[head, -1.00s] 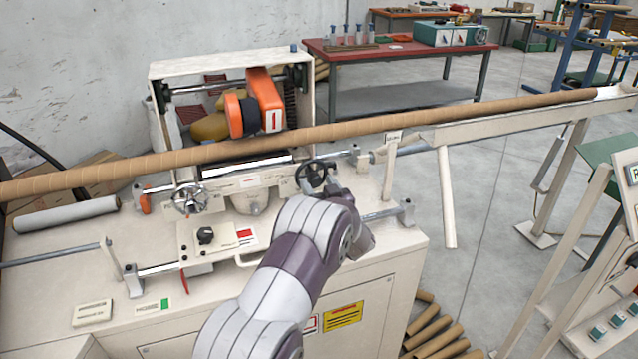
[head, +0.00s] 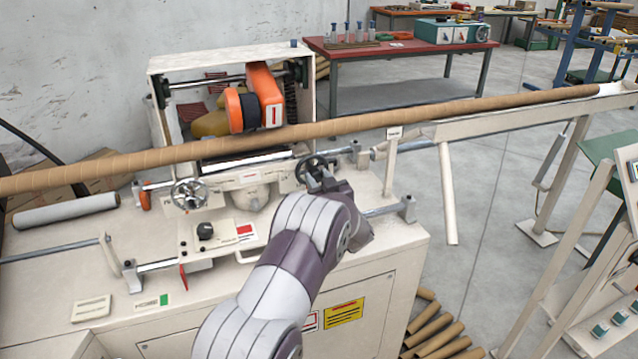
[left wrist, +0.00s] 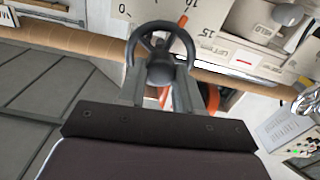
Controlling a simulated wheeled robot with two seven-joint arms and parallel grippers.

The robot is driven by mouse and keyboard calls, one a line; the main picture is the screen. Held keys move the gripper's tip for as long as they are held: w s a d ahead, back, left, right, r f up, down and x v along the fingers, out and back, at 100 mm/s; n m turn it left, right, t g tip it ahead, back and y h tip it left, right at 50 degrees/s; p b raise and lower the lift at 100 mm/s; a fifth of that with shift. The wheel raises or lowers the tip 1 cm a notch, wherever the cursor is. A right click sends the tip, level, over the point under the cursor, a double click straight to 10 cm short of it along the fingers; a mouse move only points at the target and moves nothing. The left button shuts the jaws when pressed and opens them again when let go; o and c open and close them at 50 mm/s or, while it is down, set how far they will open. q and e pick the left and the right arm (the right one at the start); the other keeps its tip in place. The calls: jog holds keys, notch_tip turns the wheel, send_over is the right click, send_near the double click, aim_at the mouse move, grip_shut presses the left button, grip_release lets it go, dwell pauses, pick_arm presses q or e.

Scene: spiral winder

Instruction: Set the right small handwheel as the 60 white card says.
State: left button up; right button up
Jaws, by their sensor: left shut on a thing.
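The right small handwheel (head: 304,168) is a dark spoked wheel on the front of the cream winder, right of its middle. My left gripper (head: 326,181) reaches it from the front. In the left wrist view the wheel's dark rim and hub (left wrist: 161,70) sit between the fingers of my left gripper (left wrist: 156,92), which is shut on it. An orange pointer (left wrist: 183,21) stands by a printed number scale behind the wheel. A white card (head: 92,307) lies at the machine top's front left; its print is too small to read. My right gripper is out of view.
A silver handwheel (head: 188,194) is left of the dark one. A long brown tube (head: 420,117) crosses above both. A black knob (head: 205,231) on a plate stands in front. A card with a green patch (head: 152,304) lies at front left.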

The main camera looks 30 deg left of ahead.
pick_arm(q)
jog(key=n+b, duration=0.3)
jog(key=shift+f+n+b, duration=0.25)
jog(key=shift+n+b, duration=0.05)
jog(key=shift+n, duration=0.1)
jog(key=shift+r+n+b, duration=0.15)
jog(key=shift+n+b, duration=1)
jog(key=shift+n, duration=0.15)
jog(key=o, duration=1)
jog(key=shift+s, duration=0.1)
jog(key=shift+o, duration=0.2)
jog(key=v, duration=1.2)
jog(key=shift+s+d, duration=0.15)
jog(key=shift+d, duration=0.1)
